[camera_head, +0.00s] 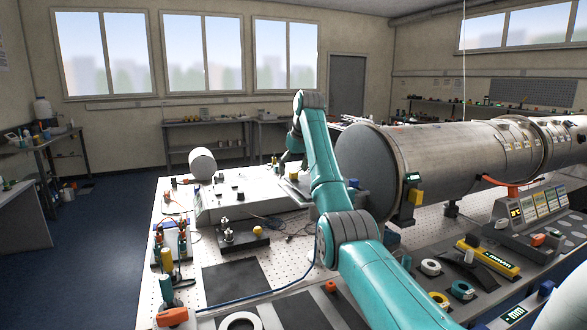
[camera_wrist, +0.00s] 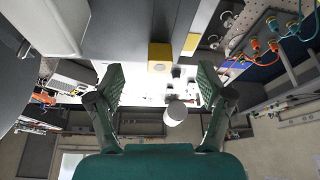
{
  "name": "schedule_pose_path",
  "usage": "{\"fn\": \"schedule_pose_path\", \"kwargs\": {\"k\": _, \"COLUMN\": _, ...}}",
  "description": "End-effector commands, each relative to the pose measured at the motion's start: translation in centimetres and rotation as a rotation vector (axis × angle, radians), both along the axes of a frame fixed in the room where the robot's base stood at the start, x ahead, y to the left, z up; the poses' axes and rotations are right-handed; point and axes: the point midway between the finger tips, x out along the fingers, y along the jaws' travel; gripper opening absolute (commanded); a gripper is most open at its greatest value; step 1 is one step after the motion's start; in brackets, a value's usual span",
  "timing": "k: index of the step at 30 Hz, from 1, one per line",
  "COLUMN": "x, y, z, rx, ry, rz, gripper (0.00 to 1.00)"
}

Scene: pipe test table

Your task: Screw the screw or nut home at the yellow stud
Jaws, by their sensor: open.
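My gripper (camera_wrist: 160,84) is open in the wrist view, its two green fingers wide apart with nothing held between them. A yellow block (camera_wrist: 160,57) with a small round feature on its face shows between and beyond the fingertips, apart from both. I cannot tell whether a screw or nut sits on it. In the head view my gripper (camera_head: 291,158) is far down the table, partly hidden by my teal arm. A small yellow item (camera_head: 293,177) shows just below it; I cannot tell if it is the same block. No stud thread is clear.
A large metal pipe (camera_head: 440,155) lies along the right. A grey raised bench box (camera_head: 240,203), tools and cables occupy the left. Dark mats (camera_head: 236,280) lie in front.

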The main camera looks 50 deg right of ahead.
Motion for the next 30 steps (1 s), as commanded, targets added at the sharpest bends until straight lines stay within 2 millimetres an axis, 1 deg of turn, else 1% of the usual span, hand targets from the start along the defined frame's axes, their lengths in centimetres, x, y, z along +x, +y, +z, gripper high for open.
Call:
{"fn": "schedule_pose_path", "kwargs": {"k": 5, "x": -0.02, "y": -0.03, "z": 0.02, "rx": 0.000, "ry": 0.000, "rz": 0.006, "gripper": 0.79}}
{"fn": "schedule_pose_path", "kwargs": {"k": 7, "x": -0.06, "y": -0.09, "z": 0.06, "rx": 0.000, "ry": 0.000, "rz": 0.045, "gripper": 0.79}}
{"fn": "schedule_pose_path", "kwargs": {"k": 15, "x": -0.06, "y": -0.10, "z": 0.15, "rx": 0.001, "ry": 0.000, "rz": 0.368, "gripper": 0.79}}
{"fn": "schedule_pose_path", "kwargs": {"k": 18, "x": -0.07, "y": -0.09, "z": 0.14, "rx": 0.001, "ry": 0.001, "rz": 0.469, "gripper": 0.79}}
{"fn": "schedule_pose_path", "kwargs": {"k": 21, "x": -0.05, "y": -0.07, "z": 0.05, "rx": 0.002, "ry": 0.001, "rz": 0.530, "gripper": 0.79}}
{"fn": "schedule_pose_path", "kwargs": {"k": 29, "x": -0.02, "y": -0.05, "z": 0.03, "rx": 0.000, "ry": -0.001, "rz": 0.548, "gripper": 0.79}}
{"fn": "schedule_pose_path", "kwargs": {"k": 30, "x": -0.02, "y": -0.05, "z": 0.03, "rx": -0.001, "ry": 0.000, "rz": 0.547, "gripper": 0.69}}
